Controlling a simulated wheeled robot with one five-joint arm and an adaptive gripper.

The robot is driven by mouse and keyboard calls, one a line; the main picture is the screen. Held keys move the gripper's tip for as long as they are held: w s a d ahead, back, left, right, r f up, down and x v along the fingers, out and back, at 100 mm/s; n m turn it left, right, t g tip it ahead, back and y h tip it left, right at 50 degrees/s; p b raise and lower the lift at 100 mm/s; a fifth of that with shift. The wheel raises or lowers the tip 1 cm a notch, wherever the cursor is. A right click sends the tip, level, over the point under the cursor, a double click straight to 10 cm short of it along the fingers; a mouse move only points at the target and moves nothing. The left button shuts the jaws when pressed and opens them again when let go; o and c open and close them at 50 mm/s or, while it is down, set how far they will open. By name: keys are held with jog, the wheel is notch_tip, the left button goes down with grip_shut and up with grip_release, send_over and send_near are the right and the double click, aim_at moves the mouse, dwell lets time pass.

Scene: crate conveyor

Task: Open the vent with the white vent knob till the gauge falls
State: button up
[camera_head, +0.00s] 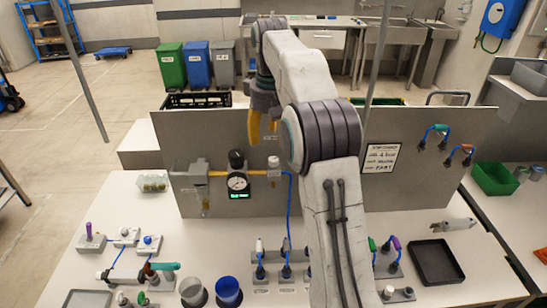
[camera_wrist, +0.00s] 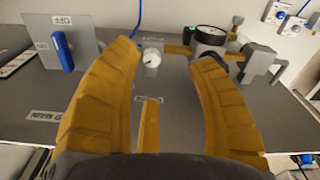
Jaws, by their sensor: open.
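The white vent knob (camera_head: 273,161) sits on a pale block at the right end of a yellow pipe, on the grey upright panel (camera_head: 330,190). In the wrist view the round white knob (camera_wrist: 152,58) shows between my fingers, nearer the left one. The round gauge (camera_head: 237,182) has a white dial and a green display below it; its reading is too small to tell. The gauge also shows in the wrist view (camera_wrist: 211,32). My gripper (camera_head: 263,126) has yellow fingers, open and empty, above the knob in the head view, with no visible contact.
A blue tube (camera_head: 290,195) runs down from the knob's block. A blue lever (camera_wrist: 63,52) stands by ON and OFF labels. A black tray (camera_head: 436,262) lies at right. Cups (camera_head: 228,291), fittings and small valves crowd the front of the bench.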

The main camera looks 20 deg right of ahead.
jog(key=s+a+f+t+b, duration=0.1)
jog(key=s+a, duration=0.2)
jog(key=s, duration=0.5)
jog(key=s+a+f+n+t+b, duration=0.1)
jog(key=s+a, duration=0.1)
jog(key=s, duration=0.5)
jog(key=s+a+f+t+b, duration=0.1)
jog(key=s+a+f, duration=0.15)
jog(key=s, duration=0.55)
jog(key=w+d+r+n+g+p, duration=0.1)
jog(key=w+d+r, duration=0.15)
jog(key=w, duration=0.45)
jog(key=w+d+r+n+g+p, duration=0.1)
jog(key=w+r+n, duration=0.1)
jog(key=w+r, duration=0.35)
jog(key=n+g+p, duration=0.1)
jog(key=n+p, duration=0.1)
send_over(273, 159)
jog(key=f, duration=0.5)
jog(key=shift+s+a+f, duration=0.15)
jog(key=shift+s+a, duration=0.1)
jog(key=shift+s, duration=0.15)
jog(key=shift+w+d+f+g, duration=0.3)
jog(key=shift+w+d+f, duration=0.1)
jog(key=shift+f, duration=3.7)
jog(key=shift+c, duration=0.4)
